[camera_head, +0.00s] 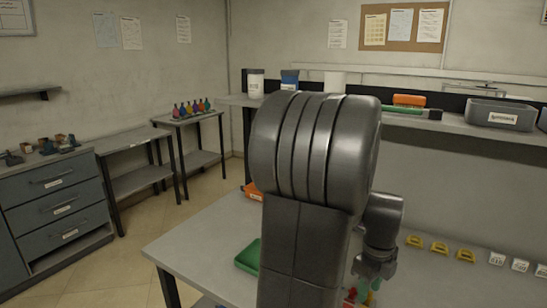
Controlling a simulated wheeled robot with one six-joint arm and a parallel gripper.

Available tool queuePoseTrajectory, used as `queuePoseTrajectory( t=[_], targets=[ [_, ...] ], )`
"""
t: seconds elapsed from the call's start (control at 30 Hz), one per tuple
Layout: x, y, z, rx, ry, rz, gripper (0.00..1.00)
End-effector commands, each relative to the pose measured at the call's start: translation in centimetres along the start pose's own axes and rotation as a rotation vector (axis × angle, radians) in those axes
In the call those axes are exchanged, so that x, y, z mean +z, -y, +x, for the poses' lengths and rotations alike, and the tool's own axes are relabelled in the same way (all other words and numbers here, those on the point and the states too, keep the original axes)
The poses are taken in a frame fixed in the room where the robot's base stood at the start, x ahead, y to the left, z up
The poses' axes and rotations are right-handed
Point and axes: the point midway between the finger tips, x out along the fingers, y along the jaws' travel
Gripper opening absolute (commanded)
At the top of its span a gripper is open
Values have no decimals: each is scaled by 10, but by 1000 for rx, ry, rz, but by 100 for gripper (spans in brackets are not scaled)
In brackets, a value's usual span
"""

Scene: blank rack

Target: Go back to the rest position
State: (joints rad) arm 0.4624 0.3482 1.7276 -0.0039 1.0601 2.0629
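My arm fills the middle of the head view and stands over the work table (190,245). Its wrist end, with what shows of my gripper (374,267), points down to the right of the large forearm link. The fingers are not clearly visible, so I cannot tell whether they are open or hold anything. Small red and green pieces (364,290) show just below the wrist, partly hidden. A green tray (247,258) and an orange item (253,191) on the table are partly covered by my arm.
Yellow holders (440,247) and white labelled blocks (519,265) line the table's right side. A raised shelf (460,127) behind carries jars, an orange-and-green item and a grey bin (500,115). Drawers (60,205) and side tables stand left. Floor (125,265) between is clear.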

Motion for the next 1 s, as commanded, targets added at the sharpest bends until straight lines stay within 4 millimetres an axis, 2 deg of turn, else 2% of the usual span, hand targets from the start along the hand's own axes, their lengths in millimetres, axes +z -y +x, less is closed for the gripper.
queuePoseTrajectory(
  t=[0.13,0.23,0.47,0.87,1.0],
  targets=[
    [0,-1,31,3,-2,0,36],
    [0,1,8,-5,2,0,36],
    [0,0,-11,-2,1,0,36],
    [0,0,-13,0,0,0,36],
    [0,0,-4,3,-2,0,36]
  ],
)
